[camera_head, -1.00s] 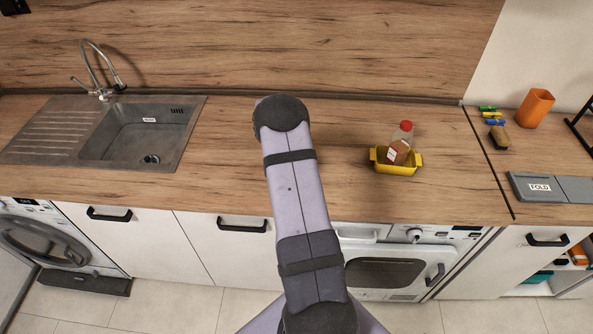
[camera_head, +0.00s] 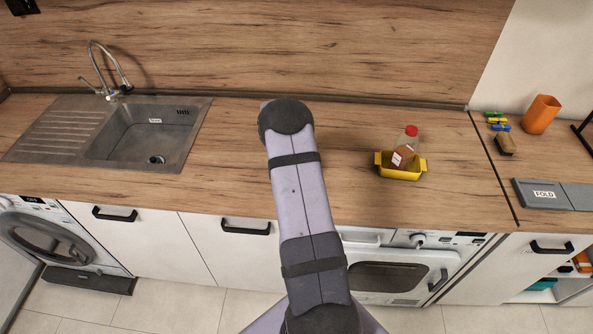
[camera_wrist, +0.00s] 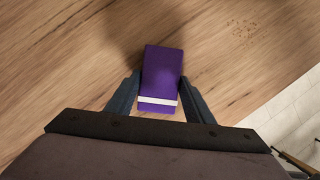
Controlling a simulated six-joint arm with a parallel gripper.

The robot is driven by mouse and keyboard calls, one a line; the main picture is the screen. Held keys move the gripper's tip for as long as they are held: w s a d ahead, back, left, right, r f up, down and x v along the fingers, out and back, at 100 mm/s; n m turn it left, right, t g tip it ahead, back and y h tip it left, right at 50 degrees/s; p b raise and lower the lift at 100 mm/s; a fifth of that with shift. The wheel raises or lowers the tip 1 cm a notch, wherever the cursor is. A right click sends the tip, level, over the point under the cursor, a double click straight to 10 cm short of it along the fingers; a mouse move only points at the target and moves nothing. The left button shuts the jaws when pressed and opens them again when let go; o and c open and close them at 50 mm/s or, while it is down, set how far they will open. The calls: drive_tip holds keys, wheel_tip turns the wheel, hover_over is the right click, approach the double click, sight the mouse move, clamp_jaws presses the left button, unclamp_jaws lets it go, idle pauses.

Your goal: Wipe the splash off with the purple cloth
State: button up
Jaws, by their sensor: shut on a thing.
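The purple cloth (camera_wrist: 162,70), a folded block with a white stripe near its lower end, is held between the two fingers of my gripper (camera_wrist: 160,98) in the wrist view. My gripper is shut on it, over a wood-grain surface. A faint patch of small brown specks (camera_wrist: 243,27) marks the wood at the upper right of the wrist view, apart from the cloth; it looks like the splash. In the head view my arm hides the gripper and the cloth, and no splash can be made out there.
A yellow dish (camera_head: 400,173) holding a red-capped bottle (camera_head: 405,148) stands on the counter right of my arm. The sink (camera_head: 145,135) and tap (camera_head: 110,75) are at left.

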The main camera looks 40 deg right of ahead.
drive_tip(key=shift+s+r, duration=0.1)
drive_tip(key=shift+s, duration=0.2)
drive_tip(key=shift+s+d, duration=0.1)
drive_tip(key=shift+s, duration=0.8)
drive_tip(key=shift+s, duration=0.15)
drive_tip(key=shift+s+f, duration=0.3)
drive_tip(key=shift+s, duration=0.6)
drive_tip(key=shift+w, duration=0.1)
drive_tip(key=shift+w+r+p, duration=0.1)
drive_tip(key=shift+w+p, duration=0.3)
drive_tip(key=shift+w, duration=0.95)
